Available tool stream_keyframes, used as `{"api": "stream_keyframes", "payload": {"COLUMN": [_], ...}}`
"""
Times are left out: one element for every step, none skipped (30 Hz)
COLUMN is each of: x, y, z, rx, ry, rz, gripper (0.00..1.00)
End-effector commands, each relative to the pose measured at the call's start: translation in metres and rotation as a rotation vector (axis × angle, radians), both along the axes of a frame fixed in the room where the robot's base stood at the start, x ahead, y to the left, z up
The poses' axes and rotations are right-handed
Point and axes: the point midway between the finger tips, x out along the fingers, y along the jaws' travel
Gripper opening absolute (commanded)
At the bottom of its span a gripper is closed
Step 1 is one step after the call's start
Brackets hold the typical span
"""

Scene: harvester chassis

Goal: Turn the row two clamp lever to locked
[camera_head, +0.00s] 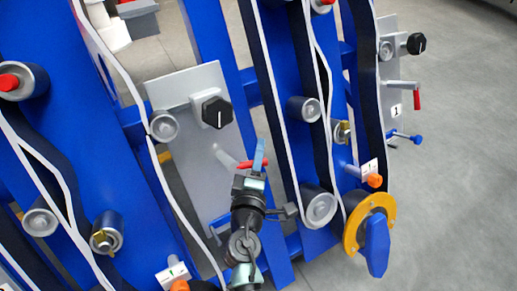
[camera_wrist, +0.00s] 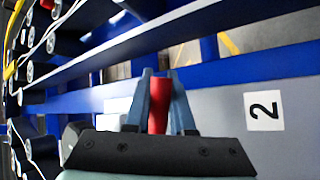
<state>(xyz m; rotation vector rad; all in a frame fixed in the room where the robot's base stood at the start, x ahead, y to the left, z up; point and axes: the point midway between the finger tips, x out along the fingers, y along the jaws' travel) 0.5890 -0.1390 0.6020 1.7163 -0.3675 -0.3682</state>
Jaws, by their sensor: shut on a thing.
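The row two clamp lever has a red handle (camera_head: 249,164) on a grey rod, mounted on a grey plate (camera_head: 173,87) between blue beams. In the wrist view the red handle (camera_wrist: 158,106) stands between the two blue-grey fingers of my gripper (camera_wrist: 160,88). My gripper (camera_head: 257,160) also shows in the head view, shut around the handle, which sticks out to its left. A white label with the number 2 (camera_wrist: 264,111) is on the plate to the right. Much of the lever's rod is hidden behind my gripper, and any locked mark is not visible.
A black knob (camera_head: 217,112) sits higher on the same plate. Rollers with belts run on both sides. At right, the plate labelled 1 (camera_head: 396,110) carries a similar red lever (camera_head: 417,99). A yellow ring with a blue handle (camera_head: 376,246) stands lower right. Grey floor is clear at right.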

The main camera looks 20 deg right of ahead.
Motion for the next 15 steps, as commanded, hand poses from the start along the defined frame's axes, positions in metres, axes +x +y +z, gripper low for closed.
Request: {"api": "stream_keyframes", "payload": {"x": [-0.001,-0.001,-0.002,-0.003,-0.004,-0.005,-0.006,-0.006,-0.008,-0.009,-0.010,-0.011,-0.012,-0.013,-0.015], "y": [0.001,0.001,0.001,0.001,0.002,0.002,0.002,0.002,0.002,0.003,0.003,0.003,0.004,0.005,0.005], "z": [0.000,-0.001,-0.002,-0.003,-0.004,-0.006,-0.007,-0.008,-0.010,-0.011,-0.013,-0.015,-0.017,-0.018,-0.020], "rx": [0.019,0.033,0.054,0.072,0.091,0.118,0.139,0.160,0.191,0.216,0.240,0.272,0.296,0.321,0.353], "ry": [0.006,0.008,0.013,0.016,0.020,0.024,0.029,0.033,0.039,0.044,0.049,0.056,0.060,0.065,0.072], "rz": [-0.009,-0.018,-0.030,-0.041,-0.051,-0.066,-0.080,-0.093,-0.110,-0.124,-0.139,-0.158,-0.172,-0.186,-0.207], "gripper": [0.00,0.00,0.00,0.00,0.00,0.00,0.00,0.00,0.00,0.00,0.00,0.00,0.00,0.00,0.00]}}
